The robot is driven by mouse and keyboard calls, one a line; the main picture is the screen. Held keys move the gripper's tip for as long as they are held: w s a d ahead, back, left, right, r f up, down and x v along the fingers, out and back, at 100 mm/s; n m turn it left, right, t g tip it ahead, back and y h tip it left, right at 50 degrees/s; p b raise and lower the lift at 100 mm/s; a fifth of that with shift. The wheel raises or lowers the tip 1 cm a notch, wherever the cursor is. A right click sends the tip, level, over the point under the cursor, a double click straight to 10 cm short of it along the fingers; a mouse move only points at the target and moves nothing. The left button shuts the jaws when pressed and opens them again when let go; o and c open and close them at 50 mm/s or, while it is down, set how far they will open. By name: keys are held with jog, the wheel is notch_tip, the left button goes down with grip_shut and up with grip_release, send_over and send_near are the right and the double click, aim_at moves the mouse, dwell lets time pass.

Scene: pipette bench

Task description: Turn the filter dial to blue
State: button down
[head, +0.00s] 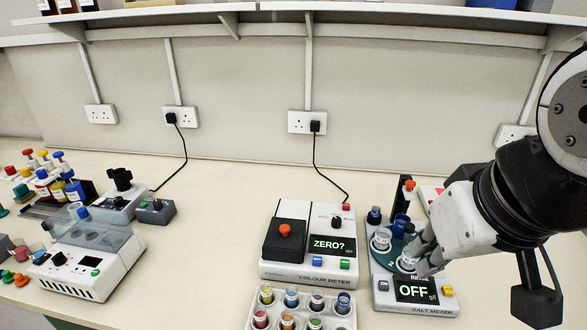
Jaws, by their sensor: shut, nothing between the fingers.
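The colour meter (290,273) is a white box on the bench, right of centre. The colour the dial points to is too small to tell. My gripper (418,258) is shut and empty, to the right of the colour meter. It is over the salt meter (382,301), apart from the dial, and hides part of that meter's top.
The salt meter screen (414,290) reads "OFF". A black lid with a red knob (285,231) is on the colour meter's left. A white rack (257,317) of several coloured vials stands in front. Another white machine (76,277) is at left. Bench behind the meters is mostly clear.

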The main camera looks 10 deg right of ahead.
jog(key=shift+s+a, duration=0.2)
jog(key=shift+s, duration=0.15)
jog(key=shift+s, duration=0.1)
